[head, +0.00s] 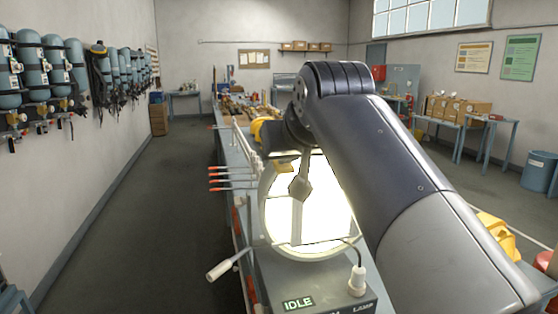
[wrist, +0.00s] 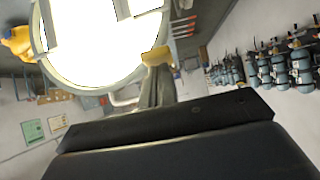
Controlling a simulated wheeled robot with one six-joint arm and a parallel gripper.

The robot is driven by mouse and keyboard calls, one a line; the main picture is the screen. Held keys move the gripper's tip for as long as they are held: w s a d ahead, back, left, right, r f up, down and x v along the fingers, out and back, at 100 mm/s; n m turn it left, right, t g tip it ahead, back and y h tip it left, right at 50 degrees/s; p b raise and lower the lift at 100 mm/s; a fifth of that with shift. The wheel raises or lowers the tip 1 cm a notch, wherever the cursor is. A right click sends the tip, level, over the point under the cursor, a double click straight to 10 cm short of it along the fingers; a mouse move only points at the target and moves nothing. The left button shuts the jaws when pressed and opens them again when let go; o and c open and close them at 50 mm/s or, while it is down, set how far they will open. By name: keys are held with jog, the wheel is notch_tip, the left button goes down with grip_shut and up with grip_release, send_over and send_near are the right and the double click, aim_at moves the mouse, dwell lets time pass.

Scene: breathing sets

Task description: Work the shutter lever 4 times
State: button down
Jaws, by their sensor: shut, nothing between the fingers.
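A lever with a pale grip (head: 219,271) sticks out to the left from low on the lamp unit, angled downward. I take it to be the shutter lever. The round lamp face (head: 280,212) glows bright white above the box, whose display (head: 298,303) reads IDLE. The lamp face (wrist: 95,55) fills the upper left of the wrist view. My gripper (wrist: 157,58) is shut and empty, its yellowish tips near the lamp's edge in that view. In the head view my arm covers part of the lamp, and a dark shape stands against its light. The gripper is well away from the grip.
Several red-tipped rods (head: 232,180) stick out left of the bench. Breathing cylinders (head: 55,65) hang on the left wall. The floor (head: 135,215) left of the bench is clear.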

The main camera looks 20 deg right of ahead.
jog(key=shift+s+f+t+b, duration=0.2)
jog(key=shift+f+t+b, duration=0.5)
jog(key=shift+b, duration=0.9)
jog(key=shift+s+f+t+b, duration=0.15)
jog(key=shift+f+t+b, duration=0.35)
jog(key=shift+f+b, duration=0.75)
jog(key=shift+r, duration=0.75)
jog(key=shift+r+p, duration=0.65)
notch_tip(320, 180, up, 4)
jog(key=p, duration=0.4)
send_over(286, 173)
jog(key=s, duration=0.2)
jog(key=r+v, duration=0.1)
jog(key=v, duration=0.9)
jog(key=shift+w, duration=0.25)
jog(key=shift+r, duration=0.15)
